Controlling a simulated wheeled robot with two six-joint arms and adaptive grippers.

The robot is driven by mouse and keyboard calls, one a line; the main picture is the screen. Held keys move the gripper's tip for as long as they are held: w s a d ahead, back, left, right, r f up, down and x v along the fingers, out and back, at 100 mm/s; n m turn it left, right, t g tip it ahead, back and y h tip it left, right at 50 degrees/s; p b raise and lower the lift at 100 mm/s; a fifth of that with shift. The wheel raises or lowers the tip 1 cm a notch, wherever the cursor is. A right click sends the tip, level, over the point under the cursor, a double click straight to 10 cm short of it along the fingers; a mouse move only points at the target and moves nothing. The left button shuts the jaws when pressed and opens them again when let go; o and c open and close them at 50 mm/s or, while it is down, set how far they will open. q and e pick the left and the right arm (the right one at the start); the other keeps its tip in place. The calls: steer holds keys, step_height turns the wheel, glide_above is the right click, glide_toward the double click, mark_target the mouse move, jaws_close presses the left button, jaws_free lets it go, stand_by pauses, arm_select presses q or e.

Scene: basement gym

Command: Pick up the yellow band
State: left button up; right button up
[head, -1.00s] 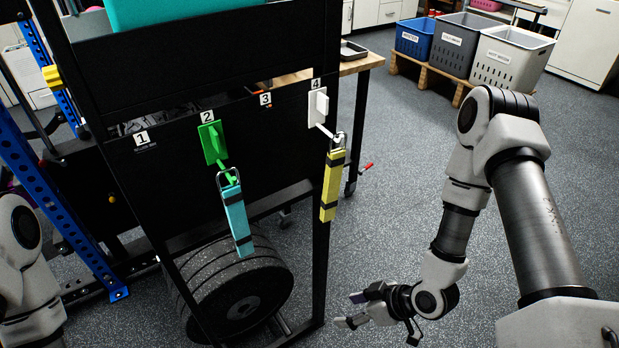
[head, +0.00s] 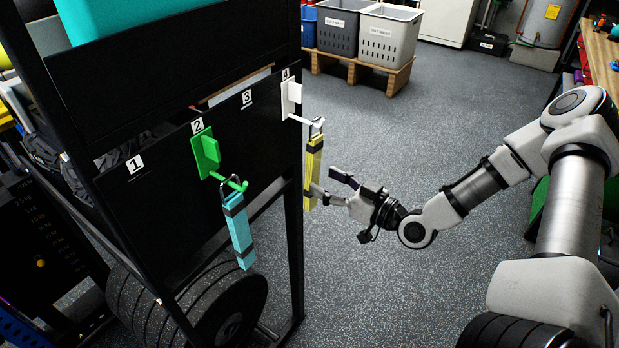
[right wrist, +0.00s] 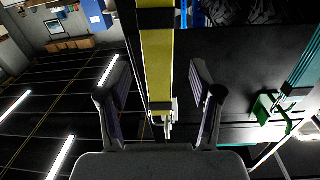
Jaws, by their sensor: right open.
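The yellow band (head: 313,168), with dark stripes, hangs by a metal loop from the white hook (head: 292,100) under label 4. My right gripper (head: 332,183) is open at the band's right side, its fingers pointing left toward it. In the right wrist view, the yellow band (right wrist: 158,65) runs lengthwise between the two open fingers (right wrist: 159,85) as seen from the camera. I cannot tell whether a finger touches it. The white hook (right wrist: 166,125) shows at the band's end there. My left gripper is not in view.
A teal band (head: 239,232) hangs from the green hook (head: 207,155) under label 2. The black rack panel (head: 160,205) stands behind the bands. Weight plates (head: 215,318) sit below. Laundry bins (head: 388,36) stand on a pallet at the back.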

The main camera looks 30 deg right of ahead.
mark_target(316, 173)
steer(key=shift+w+a, duration=0.1)
steer(key=shift+w, duration=0.3)
steer(key=x, duration=0.2)
steer(key=b+x, duration=0.1)
steer(key=shift+w+r, duration=0.15)
steer(key=shift+r, duration=0.1)
steer(key=shift+w+a, duration=0.15)
steer(key=shift+w, duration=0.15)
steer(key=shift+s+r, duration=0.1)
steer(key=shift+c, duration=1.4)
jaws_close()
